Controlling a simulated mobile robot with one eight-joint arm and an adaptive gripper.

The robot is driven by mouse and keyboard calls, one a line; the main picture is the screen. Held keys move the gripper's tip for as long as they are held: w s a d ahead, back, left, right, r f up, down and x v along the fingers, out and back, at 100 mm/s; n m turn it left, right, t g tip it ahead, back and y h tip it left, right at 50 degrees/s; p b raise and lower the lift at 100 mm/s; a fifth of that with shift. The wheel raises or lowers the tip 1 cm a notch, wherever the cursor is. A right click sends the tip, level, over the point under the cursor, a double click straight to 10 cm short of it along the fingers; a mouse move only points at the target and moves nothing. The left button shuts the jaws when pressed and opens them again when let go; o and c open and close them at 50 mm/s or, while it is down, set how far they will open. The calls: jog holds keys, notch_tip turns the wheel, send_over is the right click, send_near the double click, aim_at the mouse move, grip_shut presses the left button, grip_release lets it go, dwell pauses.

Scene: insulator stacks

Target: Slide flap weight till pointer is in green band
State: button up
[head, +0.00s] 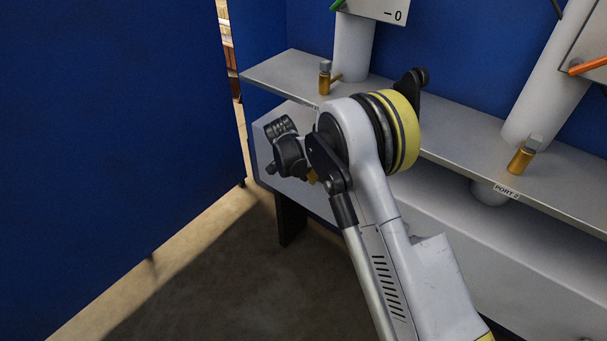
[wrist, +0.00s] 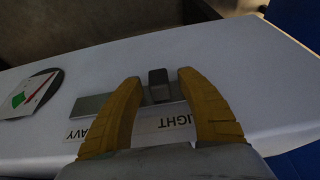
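The flap weight (wrist: 158,84), a small dark block, stands on a grey slide plate (wrist: 92,105) in the wrist view. My gripper (wrist: 158,78) is open, its yellow fingers on either side of the block with a gap at each side. A label with LIGHT (wrist: 176,122) and HEAVY, seen upside down, lies along the plate and is partly covered by the fingers. A round gauge (wrist: 30,95) at the left shows a green patch and a slanted red line. The line appears beside the green, to its right. In the head view my wrist hides the weight and gauge.
The white casing (wrist: 225,60) carries the slide and gauge. In the head view a grey shelf (head: 450,140) with brass valves (head: 324,78) and white columns (head: 353,48) stands above my gripper's area. A blue wall (head: 120,130) is at left, with open floor below.

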jog(key=v, duration=1.2)
jog(key=shift+s+d, duration=0.1)
jog(key=s+d+r+n+t+y, duration=0.2)
jog(key=s+d+r+n, duration=0.2)
jog(key=s+d+r, duration=1.1)
jog(key=s+d+n+t, duration=0.1)
jog(key=s+d, duration=0.2)
jog(key=s, duration=0.6)
jog(key=s+d+n, duration=0.2)
jog(key=s+d, duration=0.1)
jog(key=s, duration=0.6)
jog(key=shift+d+n+t+y, duration=0.25)
jog(key=shift+n+t+y, duration=0.05)
jog(key=shift+t+y, duration=0.1)
